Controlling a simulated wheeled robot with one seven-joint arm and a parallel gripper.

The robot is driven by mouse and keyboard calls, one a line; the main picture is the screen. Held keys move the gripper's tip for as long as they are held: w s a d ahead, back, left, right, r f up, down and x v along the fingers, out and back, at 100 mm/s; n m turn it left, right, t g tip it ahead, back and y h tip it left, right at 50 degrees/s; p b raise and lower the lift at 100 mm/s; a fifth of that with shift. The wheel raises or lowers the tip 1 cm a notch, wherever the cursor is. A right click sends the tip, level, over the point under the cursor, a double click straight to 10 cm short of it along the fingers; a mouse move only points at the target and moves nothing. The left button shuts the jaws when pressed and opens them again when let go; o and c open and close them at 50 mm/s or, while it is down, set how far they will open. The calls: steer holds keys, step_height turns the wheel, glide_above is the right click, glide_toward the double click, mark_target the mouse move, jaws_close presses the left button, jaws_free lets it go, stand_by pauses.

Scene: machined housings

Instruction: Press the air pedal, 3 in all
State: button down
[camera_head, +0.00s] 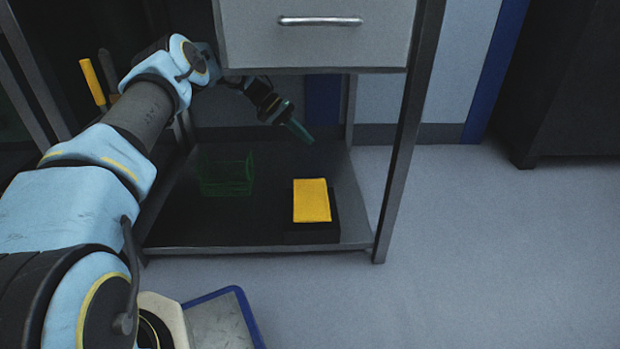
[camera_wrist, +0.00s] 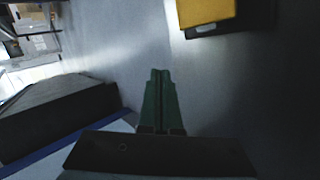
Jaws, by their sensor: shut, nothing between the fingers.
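The air pedal has a yellow top plate (camera_head: 312,201) on a black base (camera_head: 312,236). It sits on the low dark shelf under a drawer, near the shelf's front right. My gripper (camera_head: 311,141) is above and behind the pedal in the head view, apart from it. Its green fingers are shut with nothing between them. In the wrist view the fingertips (camera_wrist: 160,73) are together, and the yellow plate (camera_wrist: 206,10) shows at the top, right of the fingers and clear of them.
The drawer unit (camera_head: 318,35) overhangs the shelf. A metal leg (camera_head: 400,150) stands right of the pedal. A green open-frame bin (camera_head: 226,176) is on the shelf to the left. A blue-edged tray (camera_head: 225,315) is below the shelf front. Floor at right is clear.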

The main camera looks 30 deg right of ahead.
glide_toward(318, 180)
steer(key=shift+s+d+f, duration=0.25)
steer(key=shift+d+f, duration=0.5)
steer(key=shift+d, duration=0.05)
steer(key=shift+s+d+f, duration=0.2)
steer(key=shift+d+f, duration=0.55)
steer(key=shift+d, duration=0.05)
steer(key=shift+f, duration=0.1)
stand_by(1.0)
steer(key=shift+s+a+f, duration=0.1)
steer(key=shift+s+f, duration=0.05)
steer(key=shift+f, duration=0.1)
steer(key=shift+s+a+f, duration=0.2)
steer(key=shift+s+f, duration=0.15)
steer(key=shift+f, duration=0.25)
steer(key=shift+s+a+f, duration=0.15)
steer(key=shift+s+f, duration=0.15)
steer(key=shift+f, duration=0.3)
stand_by(1.3)
steer(key=shift+w+r, duration=0.1)
steer(key=shift+w+d+r, duration=0.15)
steer(key=shift+w+r, duration=0.1)
steer(key=shift+r, duration=0.3)
steer(key=shift+w+d+r, duration=0.15)
steer(key=shift+w+r, duration=0.15)
steer(key=shift+r, duration=0.2)
